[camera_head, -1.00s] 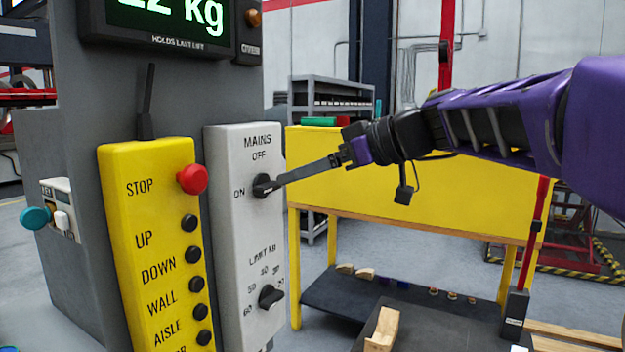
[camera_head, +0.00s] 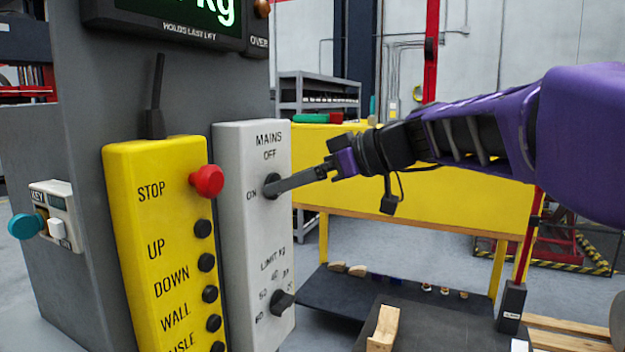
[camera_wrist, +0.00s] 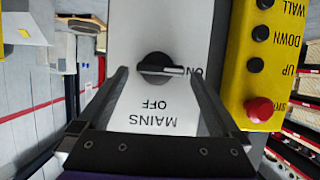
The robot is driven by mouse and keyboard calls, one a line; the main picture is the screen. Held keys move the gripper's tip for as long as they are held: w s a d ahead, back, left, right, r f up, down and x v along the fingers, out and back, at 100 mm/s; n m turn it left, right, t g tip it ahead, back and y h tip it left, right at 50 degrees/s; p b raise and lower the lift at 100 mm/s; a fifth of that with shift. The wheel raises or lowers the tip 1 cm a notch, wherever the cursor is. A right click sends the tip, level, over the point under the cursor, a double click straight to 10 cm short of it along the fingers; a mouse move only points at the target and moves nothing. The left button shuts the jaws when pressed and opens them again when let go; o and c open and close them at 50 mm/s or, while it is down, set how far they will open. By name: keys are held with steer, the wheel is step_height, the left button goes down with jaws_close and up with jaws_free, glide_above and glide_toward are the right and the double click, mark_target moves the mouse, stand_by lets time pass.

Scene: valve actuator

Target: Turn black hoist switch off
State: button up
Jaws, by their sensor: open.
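The black MAINS switch (camera_head: 270,182) is a round knob on the upper part of a white control box (camera_head: 238,240). In the wrist view, which is upside down, the knob (camera_wrist: 158,66) has its white pointer line towards the ON label. OFF is printed above the knob in the head view. My gripper (camera_head: 282,187) reaches in from the right with its fingertips at the knob. In the wrist view my gripper (camera_wrist: 160,73) is open, one finger on each side of the knob. I cannot tell whether either finger touches it.
A yellow pendant (camera_head: 155,250) with a red STOP button (camera_head: 206,181) and several black buttons stands just left of the white box. A black limit knob (camera_head: 282,300) sits below the MAINS switch. A yellow bench (camera_head: 440,210) stands behind my arm.

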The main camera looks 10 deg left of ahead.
steer(key=shift+a, duration=0.2)
steer(key=c, duration=1.3)
